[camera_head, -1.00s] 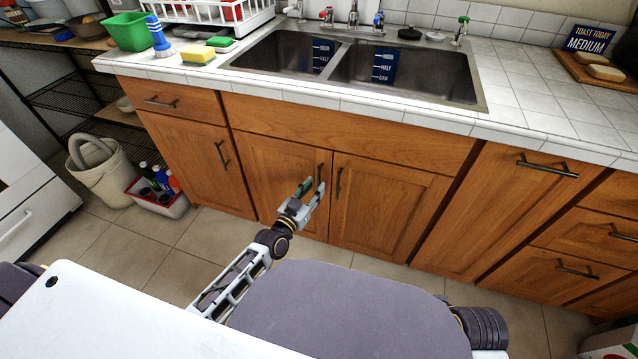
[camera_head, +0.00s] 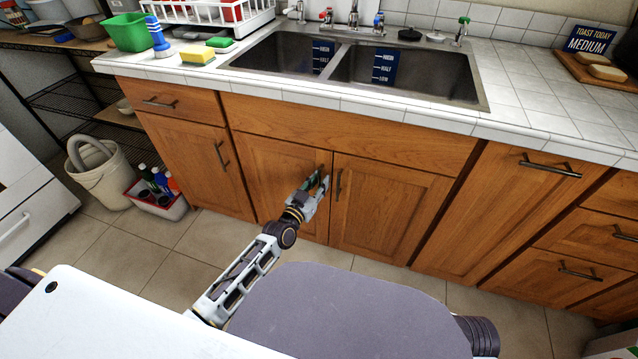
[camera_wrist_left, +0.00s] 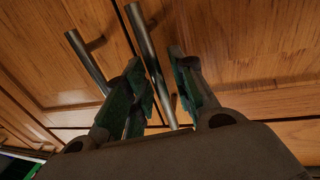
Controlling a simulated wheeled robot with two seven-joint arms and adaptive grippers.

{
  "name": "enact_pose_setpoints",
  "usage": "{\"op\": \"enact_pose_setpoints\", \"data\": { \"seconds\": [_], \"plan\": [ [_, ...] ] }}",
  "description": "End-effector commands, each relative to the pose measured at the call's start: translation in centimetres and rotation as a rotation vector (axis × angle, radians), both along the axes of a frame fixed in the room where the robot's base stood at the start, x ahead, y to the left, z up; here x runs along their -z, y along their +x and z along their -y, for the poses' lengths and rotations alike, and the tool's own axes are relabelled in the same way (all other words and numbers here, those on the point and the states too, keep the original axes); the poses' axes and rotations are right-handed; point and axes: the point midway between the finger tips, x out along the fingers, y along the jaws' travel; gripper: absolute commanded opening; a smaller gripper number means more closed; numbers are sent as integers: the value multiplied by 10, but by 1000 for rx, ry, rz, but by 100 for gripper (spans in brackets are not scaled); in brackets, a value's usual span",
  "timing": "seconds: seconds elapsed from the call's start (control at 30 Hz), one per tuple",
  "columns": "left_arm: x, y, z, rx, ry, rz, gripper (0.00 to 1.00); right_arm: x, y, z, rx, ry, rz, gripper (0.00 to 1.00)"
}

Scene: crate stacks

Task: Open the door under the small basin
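The small basin (camera_head: 288,54) is the left one of the double sink. Under it is a wooden door (camera_head: 273,190), closed flush with the cabinet front. Its vertical metal bar handle (camera_head: 320,178) is near the door's right edge and partly hidden by my left gripper (camera_head: 321,181). In the left wrist view, the fingers of my left gripper (camera_wrist_left: 162,92) are apart, one on each side of a bar handle (camera_wrist_left: 150,60). The gripper looks open, with space beside the bar. My right gripper is not in view.
The neighbouring door (camera_head: 385,210) has its own handle (camera_head: 338,184) close to the right; a second handle (camera_wrist_left: 86,62) shows in the wrist view. The tiled counter (camera_head: 400,114) overhangs above. A bucket (camera_head: 98,172) and a caddy (camera_head: 157,200) stand left on the floor.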

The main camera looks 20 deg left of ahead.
Motion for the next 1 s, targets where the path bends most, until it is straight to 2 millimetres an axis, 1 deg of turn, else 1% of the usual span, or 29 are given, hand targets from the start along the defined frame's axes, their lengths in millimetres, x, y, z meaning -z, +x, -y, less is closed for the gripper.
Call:
{"op": "enact_pose_setpoints", "data": {
  "seconds": [0.03,0.13,0.17,0.67,0.87,1.0],
  "plan": [
    [0,0,0,0,0,0,15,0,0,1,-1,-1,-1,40],
    [0,0,0,0,0,0,2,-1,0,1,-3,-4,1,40],
    [0,0,0,0,0,0,0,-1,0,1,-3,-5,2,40],
    [0,-2,0,3,1,0,0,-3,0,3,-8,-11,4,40],
    [0,-9,0,17,3,0,0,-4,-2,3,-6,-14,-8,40],
    [0,-17,1,34,3,-1,0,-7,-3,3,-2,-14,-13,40]
  ]
}}
